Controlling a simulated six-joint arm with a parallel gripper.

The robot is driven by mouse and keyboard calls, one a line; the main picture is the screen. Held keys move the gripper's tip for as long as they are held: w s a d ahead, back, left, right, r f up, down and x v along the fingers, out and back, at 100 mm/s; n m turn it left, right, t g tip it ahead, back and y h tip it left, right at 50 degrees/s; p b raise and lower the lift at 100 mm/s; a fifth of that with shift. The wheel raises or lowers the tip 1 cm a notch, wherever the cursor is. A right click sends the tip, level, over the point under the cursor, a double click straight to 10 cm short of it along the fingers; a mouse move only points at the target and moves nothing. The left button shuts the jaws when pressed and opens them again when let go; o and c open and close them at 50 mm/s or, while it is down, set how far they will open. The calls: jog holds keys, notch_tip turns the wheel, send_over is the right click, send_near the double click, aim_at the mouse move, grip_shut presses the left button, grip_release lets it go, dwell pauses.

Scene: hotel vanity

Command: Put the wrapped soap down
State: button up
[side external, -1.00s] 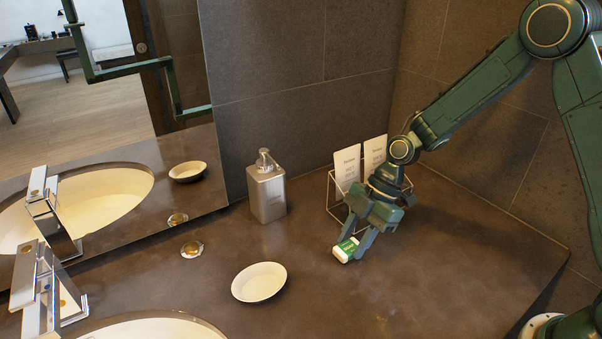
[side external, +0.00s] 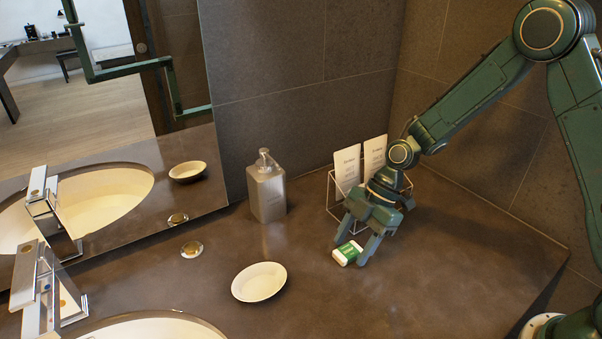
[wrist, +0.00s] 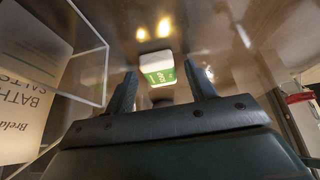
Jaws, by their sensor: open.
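The wrapped soap (side external: 347,253), a small white block with a green band, lies on the brown vanity counter (side external: 400,300), to the right of the white oval dish. It also shows in the wrist view (wrist: 158,69), just past my fingertips. My gripper (side external: 351,250) is open, with its fingers pointing down close to the soap. In the wrist view the two fingers (wrist: 163,82) are spread wider than the soap. The soap's contact with the fingers is hard to judge, but gaps show beside it.
A white oval dish (side external: 259,282) stands left of the soap. A metal pump bottle (side external: 267,188) stands near the mirror. A wire rack (side external: 334,194) with white packets (side external: 347,167) is close behind my gripper. The sink (side external: 155,328) is at front left. The counter's front right is clear.

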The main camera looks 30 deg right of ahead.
jog(key=shift+r, duration=0.15)
jog(key=v, duration=1.2)
dwell(0.4)
jog(key=s+d+r+m+t+h, duration=0.2)
jog(key=s+r+m, duration=0.4)
jog(key=s+m, duration=0.3)
jog(key=s+d+r+m+t+h, duration=0.3)
jog(key=s+r+m, duration=0.3)
jog(key=s+m, duration=0.3)
jog(key=s+h, duration=0.1)
jog(key=s, duration=0.3)
jog(key=shift+d+r+t, duration=0.15)
jog(key=shift+d+t, duration=0.15)
